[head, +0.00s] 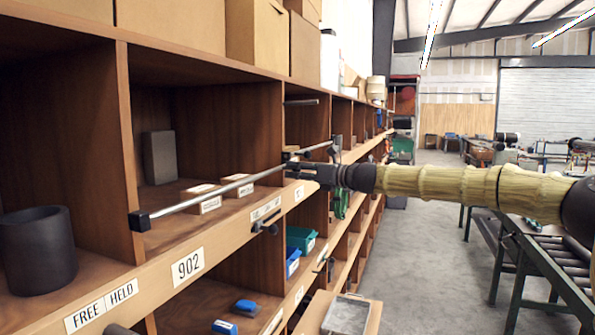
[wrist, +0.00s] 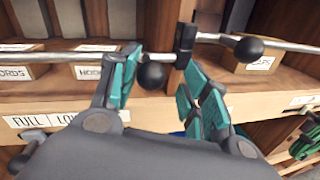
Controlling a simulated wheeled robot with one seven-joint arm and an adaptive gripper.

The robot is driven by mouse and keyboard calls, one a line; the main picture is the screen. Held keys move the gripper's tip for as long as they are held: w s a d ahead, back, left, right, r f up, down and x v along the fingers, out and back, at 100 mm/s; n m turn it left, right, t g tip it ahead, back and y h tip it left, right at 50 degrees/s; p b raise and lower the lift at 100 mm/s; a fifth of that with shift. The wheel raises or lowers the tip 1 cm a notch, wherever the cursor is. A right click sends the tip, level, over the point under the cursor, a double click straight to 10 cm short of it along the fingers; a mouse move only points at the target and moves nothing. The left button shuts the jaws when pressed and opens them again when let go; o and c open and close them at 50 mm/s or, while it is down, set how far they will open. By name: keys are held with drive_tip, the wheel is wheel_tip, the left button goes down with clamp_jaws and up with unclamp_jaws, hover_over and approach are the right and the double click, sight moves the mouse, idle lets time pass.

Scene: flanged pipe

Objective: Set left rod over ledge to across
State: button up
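A long grey metal rod (head: 222,189) runs level in front of an open shelf bay, above the ledge (head: 225,248). Its near end has a dark square block (head: 139,220). In the wrist view the rod (wrist: 60,57) crosses the upper part of the picture, with a black block (wrist: 186,42) on it. A black ball knob (wrist: 151,75) shows just below the rod, between my fingers. A second black ball knob (wrist: 248,48) is farther right. My gripper (wrist: 158,88) is open around the first knob, with a gap on its right. In the head view my gripper (head: 290,165) is at the rod's far part.
Small labelled boxes (head: 205,203) stand in the bay behind the rod. A dark cylinder (head: 38,250) stands in the near bay. A FREE/HELD label (head: 102,305) and a dark handle (head: 265,229) are on the ledge front.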

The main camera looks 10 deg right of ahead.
drive_tip(key=shift+s+r, duration=0.25)
drive_tip(key=shift+s, duration=0.1)
drive_tip(key=v, duration=1.1)
drive_tip(key=shift+d+f, duration=0.2)
drive_tip(key=shift+d, duration=0.2)
